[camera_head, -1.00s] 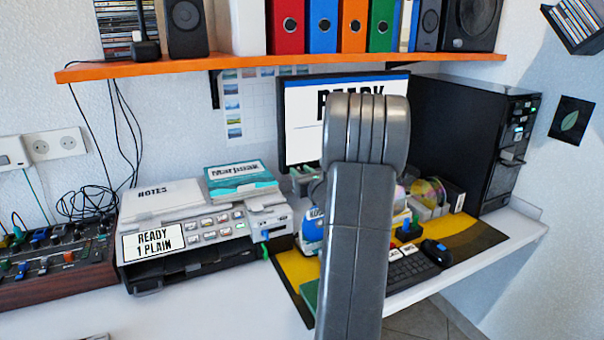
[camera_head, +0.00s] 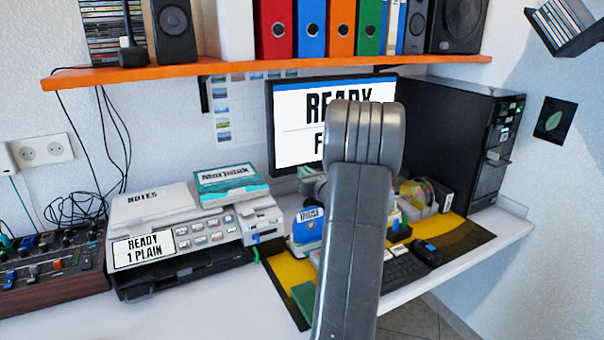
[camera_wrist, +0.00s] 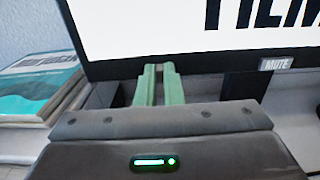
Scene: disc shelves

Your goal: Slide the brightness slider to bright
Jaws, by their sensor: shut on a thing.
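The monitor (camera_head: 297,160) stands at the back of the desk, with a lit white screen reading "READY" and more text partly hidden by my arm. In the wrist view its dark lower bezel (camera_wrist: 215,66) runs across the top, with a "MUTE" label (camera_wrist: 274,64) at the right. My gripper (camera_wrist: 158,70) has green fingers close together, their tips at this bezel. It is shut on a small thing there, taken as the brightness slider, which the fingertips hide. No slider markings can be read.
A printer (camera_head: 190,240) with notes and a teal book (camera_head: 230,178) stands left of the monitor. A mixer (camera_head: 52,265) is at far left. A black tower (camera_head: 455,135) stands right. An orange shelf (camera_head: 270,67) with binders hangs above. A keyboard (camera_head: 403,271) lies in front.

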